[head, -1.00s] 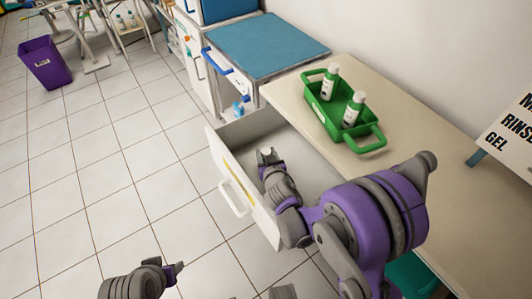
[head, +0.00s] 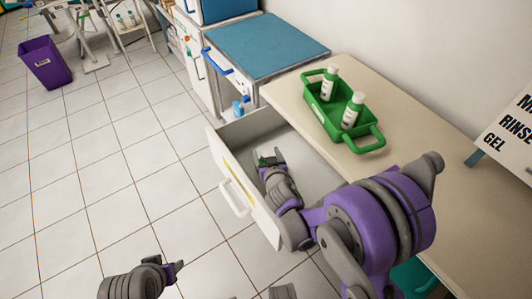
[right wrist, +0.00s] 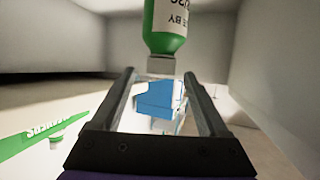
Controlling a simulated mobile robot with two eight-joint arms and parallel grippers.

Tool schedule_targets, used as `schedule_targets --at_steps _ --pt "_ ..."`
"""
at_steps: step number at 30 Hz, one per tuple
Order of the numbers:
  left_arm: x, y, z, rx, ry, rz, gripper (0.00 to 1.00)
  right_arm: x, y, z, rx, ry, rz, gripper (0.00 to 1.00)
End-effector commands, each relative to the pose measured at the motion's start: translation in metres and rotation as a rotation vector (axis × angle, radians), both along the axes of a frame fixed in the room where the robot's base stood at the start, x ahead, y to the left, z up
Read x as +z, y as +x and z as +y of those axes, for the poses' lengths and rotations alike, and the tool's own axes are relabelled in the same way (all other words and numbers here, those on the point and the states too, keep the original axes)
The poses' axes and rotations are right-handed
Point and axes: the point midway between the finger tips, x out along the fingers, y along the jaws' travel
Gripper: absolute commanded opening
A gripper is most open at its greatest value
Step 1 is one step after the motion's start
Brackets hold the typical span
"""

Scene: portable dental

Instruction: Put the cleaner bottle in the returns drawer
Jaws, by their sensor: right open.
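The returns drawer (head: 231,184) is pulled out under the counter, with its front panel toward the left. My right gripper (head: 270,157) is down inside it, open. In the right wrist view, a bottle with a green shoulder and white label (right wrist: 165,42) shows just beyond my open right fingers (right wrist: 165,76), its pale cap toward them. I cannot tell whether it touches the fingers. In the head view only a small green patch shows at that gripper's tip. Two similar bottles (head: 328,85) (head: 352,110) stand in a green caddy (head: 366,143). My left gripper (head: 178,268) is low over the floor, its opening unclear.
The beige counter (head: 400,128) runs to the right of the drawer, with a sign (head: 510,130) at its far right. A blue-topped cabinet (head: 265,50) stands behind. A purple bin (head: 45,62) is on the left. The tiled floor between is mostly free.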

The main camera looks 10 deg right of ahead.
Motion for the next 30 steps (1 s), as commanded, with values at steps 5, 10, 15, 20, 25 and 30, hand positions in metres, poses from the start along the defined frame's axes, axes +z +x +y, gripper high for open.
schedule_targets --at_steps 5,10,15,20,25,30 --pt "0.005 0.0 0.0 0.0 0.0 -0.002 0.52 0.013 -0.033 0.002 0.001 -0.001 0.0 0.77" --pt "0.008 0.0 0.0 0.0 0.0 -0.003 0.52 0.021 -0.052 0.003 0.0 -0.001 0.001 0.77" --pt "0.008 0.0 0.0 0.0 0.0 -0.003 0.52 0.023 -0.058 0.003 0.0 0.001 0.001 0.77" --pt "0.008 0.0 0.0 0.0 0.0 -0.003 0.52 0.022 -0.058 0.003 0.0 0.001 0.001 0.77" --pt "0.008 0.0 0.0 0.0 0.0 -0.003 0.52 0.022 -0.058 0.003 0.0 0.0 0.001 0.77" --pt "0.008 0.0 0.0 0.0 0.0 -0.003 0.52 0.022 -0.058 0.003 0.0 0.0 0.001 0.77"
